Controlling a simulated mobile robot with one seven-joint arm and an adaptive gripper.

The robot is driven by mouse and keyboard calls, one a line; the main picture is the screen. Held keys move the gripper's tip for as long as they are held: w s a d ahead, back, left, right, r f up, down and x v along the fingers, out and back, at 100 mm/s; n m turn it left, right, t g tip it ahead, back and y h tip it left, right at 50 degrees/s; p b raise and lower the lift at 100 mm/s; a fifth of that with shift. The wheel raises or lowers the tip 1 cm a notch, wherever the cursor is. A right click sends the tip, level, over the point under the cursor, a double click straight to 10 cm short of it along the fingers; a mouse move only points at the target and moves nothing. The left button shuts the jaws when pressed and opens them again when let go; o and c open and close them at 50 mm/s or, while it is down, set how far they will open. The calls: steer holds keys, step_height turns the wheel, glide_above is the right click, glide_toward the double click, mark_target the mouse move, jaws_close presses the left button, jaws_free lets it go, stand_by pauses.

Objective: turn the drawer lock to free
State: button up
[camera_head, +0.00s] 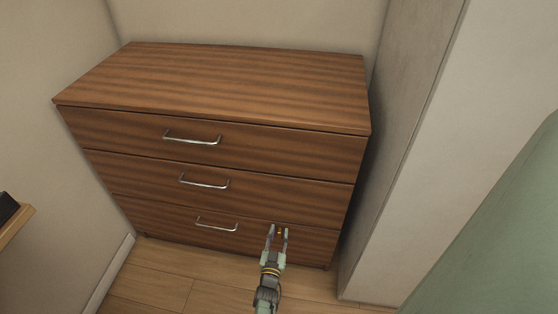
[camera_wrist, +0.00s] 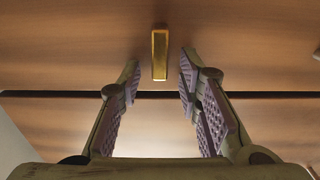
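The drawer lock shows as a small brass-coloured bar (camera_wrist: 160,55) on a wooden drawer front in the wrist view. Its long side runs up and down in that picture, near the dark gap between two drawers. In the head view a small brass spot (camera_head: 279,232) shows at the right part of the bottom drawer (camera_head: 170,216). My gripper (camera_head: 278,229) is there, its fingers towards the drawer front. In the wrist view my gripper (camera_wrist: 160,66) is open, one finger on each side of the bar, with clear space on both sides.
The wooden chest (camera_head: 230,80) has three drawers with silver handles, all closed. The bottom handle (camera_head: 216,224) is left of my gripper. A grey wall edge (camera_head: 385,190) stands close right of the chest. Floor is clear in front.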

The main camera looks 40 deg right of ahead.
jaws_close()
steer(key=shift+n, duration=0.4)
steer(key=n, duration=0.4)
steer(key=w+n, duration=0.1)
steer(key=n, duration=0.1)
steer(key=shift+a+f+n+b, duration=0.2)
steer(key=shift+a+n+b, duration=0.1)
steer(key=shift+a, duration=0.05)
steer(key=n, duration=0.5)
steer(key=shift+w+a+f, duration=0.2)
steer(key=shift+f, duration=0.15)
steer(key=n, duration=0.5)
steer(key=shift+f+n, duration=0.3)
steer(key=shift+f, duration=0.1)
